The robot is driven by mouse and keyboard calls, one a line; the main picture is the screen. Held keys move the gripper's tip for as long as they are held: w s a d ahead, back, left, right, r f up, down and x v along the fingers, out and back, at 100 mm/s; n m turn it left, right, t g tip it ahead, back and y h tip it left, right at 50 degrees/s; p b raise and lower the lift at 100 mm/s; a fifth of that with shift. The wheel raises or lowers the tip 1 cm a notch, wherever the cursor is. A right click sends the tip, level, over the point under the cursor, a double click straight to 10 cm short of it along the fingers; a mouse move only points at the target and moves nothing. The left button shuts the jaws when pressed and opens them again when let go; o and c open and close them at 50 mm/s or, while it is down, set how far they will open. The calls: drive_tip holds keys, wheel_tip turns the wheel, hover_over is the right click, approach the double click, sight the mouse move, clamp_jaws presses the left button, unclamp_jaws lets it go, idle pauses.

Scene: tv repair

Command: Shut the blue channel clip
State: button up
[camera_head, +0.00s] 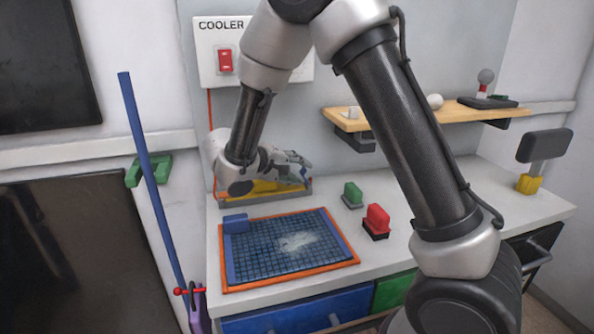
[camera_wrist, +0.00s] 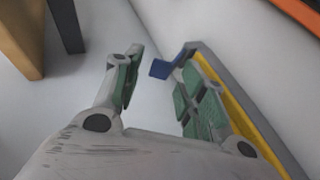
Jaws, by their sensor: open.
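In the wrist view a small blue tab (camera_wrist: 160,69), which looks like the blue channel clip, juts out from the end of a grey strip with a yellow band (camera_wrist: 243,112). It sticks out at an angle, away from the strip. My gripper (camera_wrist: 158,88) is open, with the tab showing between its fingertips; I cannot tell whether either touches it. The right finger overlaps the strip. In the head view my gripper (camera_head: 296,166) is low by the back wall, over a yellow piece (camera_head: 268,189); the blue tab cannot be made out there.
An orange-framed tray with a blue grid (camera_head: 272,258) and a blue block (camera_head: 236,223) lies on the bench in front. A green piece (camera_head: 352,194) and a red piece (camera_head: 377,220) stand to the right. A wooden shelf (camera_head: 452,116) juts from the wall. A red switch (camera_head: 225,60) is above.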

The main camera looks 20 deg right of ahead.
drive_tip(key=shift+w+d+f, duration=0.15)
drive_tip(key=shift+d, duration=0.15)
clamp_jaws()
drive_tip(key=shift+a+f+h, duration=0.25)
drive_tip(key=shift+a+h, duration=0.1)
drive_tip(key=shift+h, duration=0.25)
unclamp_jaws()
